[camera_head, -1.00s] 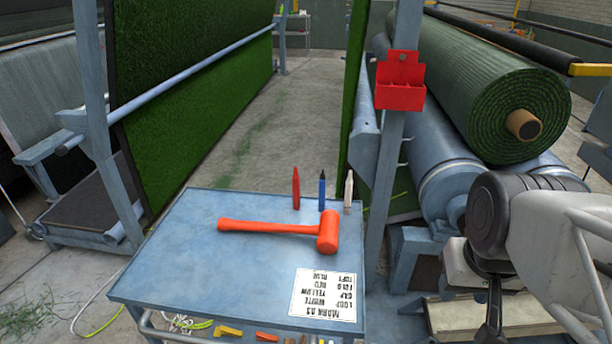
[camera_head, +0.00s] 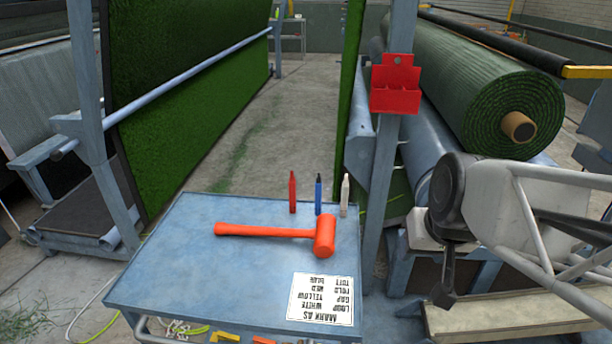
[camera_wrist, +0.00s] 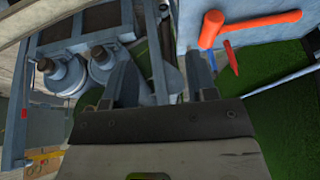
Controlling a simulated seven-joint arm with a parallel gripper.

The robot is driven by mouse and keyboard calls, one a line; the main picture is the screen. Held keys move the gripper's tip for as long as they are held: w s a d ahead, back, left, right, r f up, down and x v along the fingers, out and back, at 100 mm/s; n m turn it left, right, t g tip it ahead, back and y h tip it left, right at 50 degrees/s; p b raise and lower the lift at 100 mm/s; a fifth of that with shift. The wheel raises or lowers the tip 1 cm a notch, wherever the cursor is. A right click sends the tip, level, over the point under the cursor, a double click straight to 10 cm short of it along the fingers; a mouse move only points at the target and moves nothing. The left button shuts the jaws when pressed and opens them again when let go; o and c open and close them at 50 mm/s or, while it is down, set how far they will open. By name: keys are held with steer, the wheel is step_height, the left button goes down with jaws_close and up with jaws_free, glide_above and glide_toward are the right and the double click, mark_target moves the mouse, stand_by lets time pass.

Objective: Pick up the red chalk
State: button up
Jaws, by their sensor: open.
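The red chalk (camera_head: 292,192) stands upright at the far edge of the blue table (camera_head: 180,270), left of the blue chalk (camera_head: 318,195) and the white chalk (camera_head: 345,195). In the wrist view the red chalk (camera_wrist: 230,57) shows near the orange mallet (camera_wrist: 245,24), right of my fingers. My gripper (camera_wrist: 163,78) is open and empty, its two fingers apart. In the head view my gripper (camera_head: 445,285) hangs right of the table, well apart from the chalks. The white chalk cannot be made out in the wrist view.
The orange mallet (camera_head: 280,232) lies across the table in front of the chalks. A printed card (camera_head: 321,299) lies at the near right. A post with a red holder (camera_head: 396,88) rises right of the table, between the chalks and my arm. A green turf roll (camera_head: 490,100) is behind.

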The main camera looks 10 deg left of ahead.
steer(key=w+a+t+y, duration=0.25)
steer(key=w+a, duration=0.55)
steer(key=w, duration=0.5)
steer(key=t+h, duration=0.3)
steer(key=t, duration=0.4)
glide_toward(291, 183)
steer(key=shift+g, duration=0.25)
steer(key=x, duration=0.4)
steer(key=shift+w+d+r, duration=0.25)
steer(key=shift+w+r, duration=0.05)
steer(key=shift+r, duration=0.05)
steer(key=shift+w+a+f+m+h, duration=0.25)
steer(key=shift+a+f+m+h, duration=0.1)
steer(key=shift+a+f, duration=0.15)
steer(key=shift+w, duration=0.1)
steer(key=shift+x, duration=1.25)
steer(key=shift+w, duration=0.1)
steer(key=shift+x, duration=2.45)
steer(key=shift+w+d, duration=0.1)
steer(key=shift+d, duration=0.05)
